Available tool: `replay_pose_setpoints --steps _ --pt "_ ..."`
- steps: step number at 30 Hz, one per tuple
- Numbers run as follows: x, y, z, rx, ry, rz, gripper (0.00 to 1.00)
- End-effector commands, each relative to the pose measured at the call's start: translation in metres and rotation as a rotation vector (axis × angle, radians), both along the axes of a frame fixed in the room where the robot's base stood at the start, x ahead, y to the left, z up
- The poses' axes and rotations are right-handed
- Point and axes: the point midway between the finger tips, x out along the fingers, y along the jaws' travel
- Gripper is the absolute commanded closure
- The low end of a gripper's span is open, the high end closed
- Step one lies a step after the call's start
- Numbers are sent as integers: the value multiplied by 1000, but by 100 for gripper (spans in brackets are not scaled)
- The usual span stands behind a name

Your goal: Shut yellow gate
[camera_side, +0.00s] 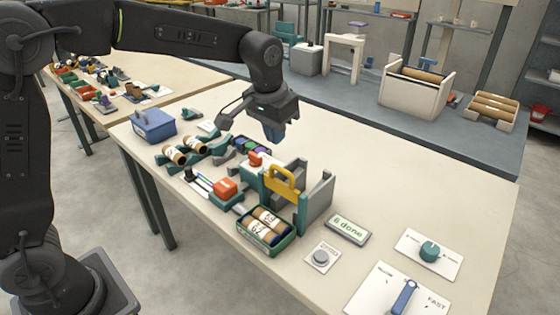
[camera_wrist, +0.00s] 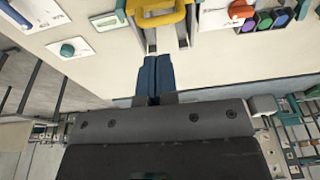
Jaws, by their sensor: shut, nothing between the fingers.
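The yellow gate (camera_side: 281,180) is a yellow frame with a handle-like opening, on the grey and teal winder (camera_side: 318,203) in the middle of the table. In the wrist view the yellow gate (camera_wrist: 160,14) is at the top centre, just beyond my fingertips. My gripper (camera_side: 274,133) points down above the far side of the winder, apart from the gate. Its blue fingers are together and empty in the wrist view (camera_wrist: 151,60). I cannot tell from these views whether the gate is fully raised or lowered.
A green tray of labelled rolls (camera_side: 265,231) stands in front of the winder. A blue box (camera_side: 154,125) is at the left. A "done" sign (camera_side: 347,229), a grey button (camera_side: 320,257), a teal knob (camera_side: 429,251) and a blue lever (camera_side: 404,296) are at the right. The table's far right is clear.

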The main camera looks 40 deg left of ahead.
Motion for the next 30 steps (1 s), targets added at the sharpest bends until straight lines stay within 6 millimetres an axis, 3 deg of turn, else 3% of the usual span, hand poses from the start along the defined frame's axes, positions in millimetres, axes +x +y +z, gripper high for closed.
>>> replay_pose_setpoints --steps 6,12,30 --pt "8 2 -46 1 4 1 100" --pt "14 2 -73 0 1 1 100" --pt "17 2 -91 0 1 0 100"
